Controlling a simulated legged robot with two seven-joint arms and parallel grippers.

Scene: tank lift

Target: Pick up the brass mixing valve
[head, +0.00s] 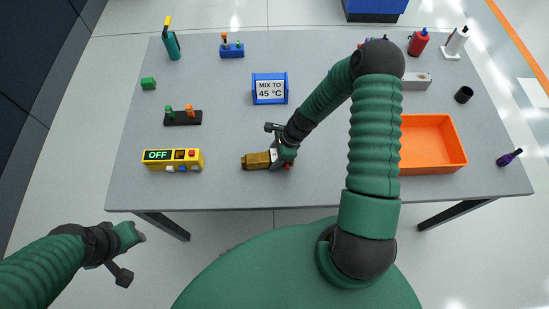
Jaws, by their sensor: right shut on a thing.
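The brass mixing valve (256,161) is a gold-brown block near the front middle of the grey table. My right gripper (280,157) is at its right end and shut on it. The gripper hides that end of the valve. I cannot tell whether the valve touches the table or is just above it. My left gripper (136,236) is off the table's front left corner, empty. The gap between its fingers does not show clearly.
My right arm partly hides the tray. The table's front middle is clear.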

